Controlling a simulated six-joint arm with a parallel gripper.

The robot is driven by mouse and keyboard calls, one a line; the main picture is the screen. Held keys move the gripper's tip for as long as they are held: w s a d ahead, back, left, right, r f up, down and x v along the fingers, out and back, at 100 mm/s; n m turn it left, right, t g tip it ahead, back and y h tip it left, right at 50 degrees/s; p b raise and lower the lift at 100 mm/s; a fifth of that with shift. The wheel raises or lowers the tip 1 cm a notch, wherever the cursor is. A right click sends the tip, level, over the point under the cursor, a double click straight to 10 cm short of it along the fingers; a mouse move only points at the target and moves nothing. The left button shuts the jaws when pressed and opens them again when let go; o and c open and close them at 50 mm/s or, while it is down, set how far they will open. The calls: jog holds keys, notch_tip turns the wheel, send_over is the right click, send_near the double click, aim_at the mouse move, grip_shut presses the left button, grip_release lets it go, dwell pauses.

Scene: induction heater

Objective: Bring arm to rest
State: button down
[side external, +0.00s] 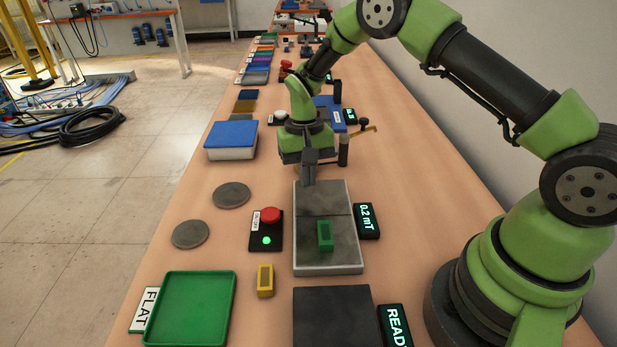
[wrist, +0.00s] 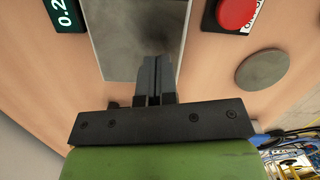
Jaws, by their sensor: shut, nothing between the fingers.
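My arm reaches over the bench from the right. My gripper (side external: 309,180) points down just above the far end of the grey plate (side external: 315,201), in the side external view. In the wrist view my gripper (wrist: 155,58) has its two fingers together with nothing between them, over the grey plate (wrist: 118,32). Whether the fingertips touch the plate, I cannot tell.
A red-button box (side external: 266,230), grey discs (side external: 231,195) and green tray (side external: 188,310) lie left. A display (side external: 367,221) sits right; a blue-topped box (side external: 231,140) is behind left.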

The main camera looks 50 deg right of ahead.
jog(key=s+a+r+n+t, duration=0.15)
jog(key=s+r, duration=0.25)
jog(key=r, duration=0.6)
jog(key=s+a+r+m+t, duration=0.1)
jog(key=s+r+t, duration=0.2)
jog(key=r, duration=0.8)
jog(key=s+r+n+t, duration=0.1)
jog(key=s+r+t, duration=0.1)
jog(key=s, duration=0.5)
jog(key=s+a+r+t+y, duration=0.1)
jog(key=s+r+t, duration=0.1)
jog(key=s, duration=0.6)
jog(key=shift+s+r+n, duration=0.15)
jog(key=shift+r+n, duration=0.15)
jog(key=shift+n, duration=0.05)
